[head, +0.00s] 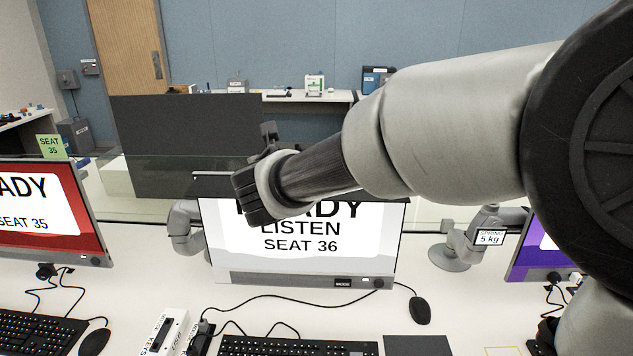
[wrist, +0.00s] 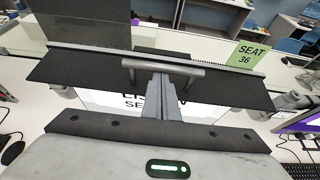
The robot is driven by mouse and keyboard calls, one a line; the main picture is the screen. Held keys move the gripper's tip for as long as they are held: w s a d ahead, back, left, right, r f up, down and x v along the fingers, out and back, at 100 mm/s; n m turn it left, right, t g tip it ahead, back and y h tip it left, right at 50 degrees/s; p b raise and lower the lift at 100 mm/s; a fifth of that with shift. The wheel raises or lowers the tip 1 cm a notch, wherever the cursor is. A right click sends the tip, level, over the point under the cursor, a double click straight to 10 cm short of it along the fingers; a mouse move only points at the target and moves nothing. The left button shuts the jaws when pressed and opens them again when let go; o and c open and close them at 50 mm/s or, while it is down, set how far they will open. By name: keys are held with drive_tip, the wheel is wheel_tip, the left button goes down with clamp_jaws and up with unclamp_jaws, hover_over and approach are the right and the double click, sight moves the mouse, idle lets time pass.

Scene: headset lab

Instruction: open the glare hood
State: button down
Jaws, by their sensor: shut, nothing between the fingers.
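The glare hood (wrist: 85,69) is a dark flat panel along the top of the seat 36 monitor, with a grey bar handle (wrist: 190,70) at its middle. In the wrist view it lies across the picture and covers much of the screen below. In the head view, the monitor (head: 300,262) stands upright in the middle, its top partly hidden by my arm. My gripper (wrist: 161,78) is shut and empty. Its fingertips are at the middle of the bar handle in the wrist view; I cannot tell whether they touch it. In the head view my wrist hides the fingers.
A red-screened monitor (head: 45,215) stands left and a purple-screened one (head: 530,248) right. A dark partition (head: 180,145) rises behind the middle monitor. A keyboard (head: 295,346), a mouse (head: 420,310) and cables lie in front. A green seat 36 sign (wrist: 252,54) stands beside the hood.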

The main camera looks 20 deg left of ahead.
drive_tip(key=shift+w+r, duration=0.15)
drive_tip(key=shift+r, duration=0.4)
